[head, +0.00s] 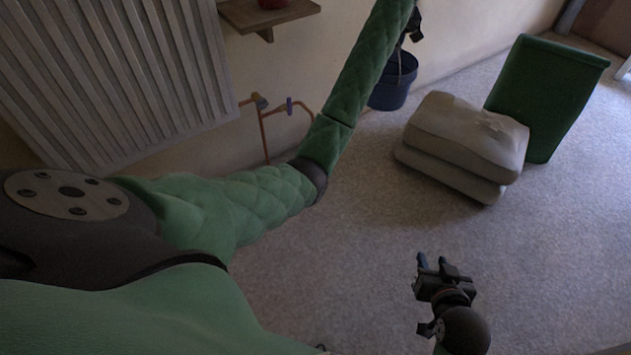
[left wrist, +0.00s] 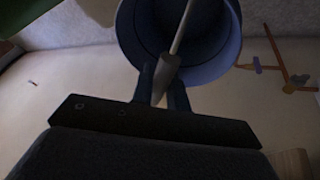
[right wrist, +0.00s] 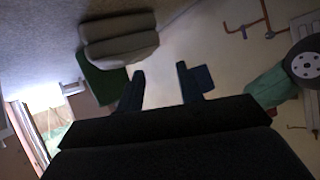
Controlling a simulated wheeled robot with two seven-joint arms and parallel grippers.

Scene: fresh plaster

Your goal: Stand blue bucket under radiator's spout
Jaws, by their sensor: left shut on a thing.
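The blue bucket (head: 388,92) hangs upright by its handle below my left gripper (head: 413,28), in front of the wall and right of the radiator (head: 110,75). In the left wrist view my left gripper (left wrist: 163,88) is shut on the handle (left wrist: 181,28) of the blue bucket (left wrist: 232,52). The copper spout (head: 300,106) with a blue tap comes off the radiator's lower right corner; part of it is close behind my left arm. It also shows in the left wrist view (left wrist: 272,42). My right gripper (head: 432,264) is open and empty above the carpet; its fingers show apart in the right wrist view (right wrist: 163,88).
Two stacked pale sacks (head: 465,140) lie on the carpet right of the bucket, with a green bin (head: 545,90) behind them. A wooden shelf (head: 268,16) juts from the wall above the spout. The carpet (head: 350,225) in the middle is clear.

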